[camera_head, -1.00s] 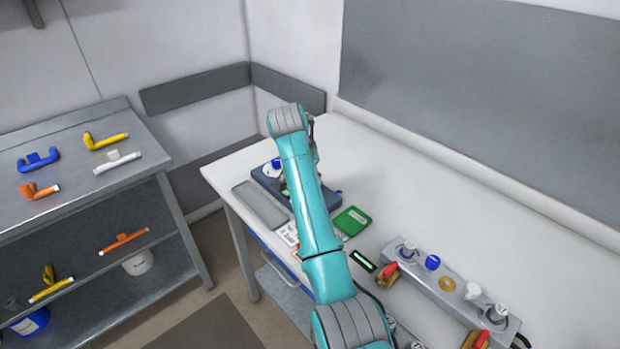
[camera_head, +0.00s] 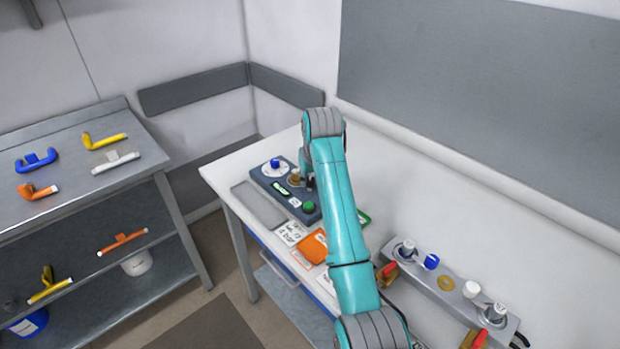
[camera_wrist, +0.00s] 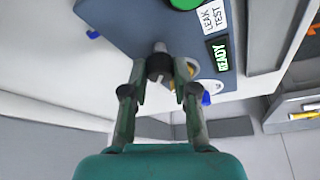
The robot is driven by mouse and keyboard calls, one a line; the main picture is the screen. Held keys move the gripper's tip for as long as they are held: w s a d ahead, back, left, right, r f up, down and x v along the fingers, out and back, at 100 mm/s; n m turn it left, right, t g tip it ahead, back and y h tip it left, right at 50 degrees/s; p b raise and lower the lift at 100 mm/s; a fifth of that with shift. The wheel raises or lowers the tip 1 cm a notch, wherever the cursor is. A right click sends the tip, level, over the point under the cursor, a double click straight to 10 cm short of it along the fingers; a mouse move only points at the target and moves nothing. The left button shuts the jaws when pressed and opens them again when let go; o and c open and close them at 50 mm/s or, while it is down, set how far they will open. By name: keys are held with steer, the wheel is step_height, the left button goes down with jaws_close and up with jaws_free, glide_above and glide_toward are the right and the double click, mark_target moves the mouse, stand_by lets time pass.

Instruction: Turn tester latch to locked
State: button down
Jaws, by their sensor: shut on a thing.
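The tester (camera_head: 272,193) is a dark blue-grey box on the white bench. It carries a green button (camera_head: 309,206), a lit display (camera_head: 282,187) and a blue knob (camera_head: 275,163) on a white dial. In the wrist view the tester (camera_wrist: 125,22) fills the top, and its display (camera_wrist: 221,54) reads READY. My gripper (camera_wrist: 160,70) is shut on a small dark part at the tester's edge, which looks like the tester latch (camera_wrist: 159,62). A grey pin stands just beyond it. In the head view my gripper (camera_head: 307,181) is at the tester's right side, partly hidden by my arm.
Orange (camera_head: 314,246) and white cards lie in front of the tester, with a green item partly behind my arm. A grey rail with knobs (camera_head: 450,285) stands to the right. A shelf unit (camera_head: 90,195) with coloured handles stands at the left.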

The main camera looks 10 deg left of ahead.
steer(key=n+g+y, duration=0.1)
steer(key=n, duration=0.3)
steer(key=shift+w+d+n, duration=0.1)
steer(key=shift+d+n, duration=0.05)
steer(key=shift+n, duration=0.15)
steer(key=shift+n+g+y, duration=0.5)
steer(key=shift+n+g, duration=0.2)
steer(key=shift+n, duration=1.1)
steer(key=c, duration=0.9)
jaws_free()
steer(key=w+v, duration=0.1)
steer(key=v, duration=0.6)
steer(key=shift+s+d+r, duration=0.15)
steer(key=shift+s+r, duration=0.05)
steer(key=shift+s, duration=0.2)
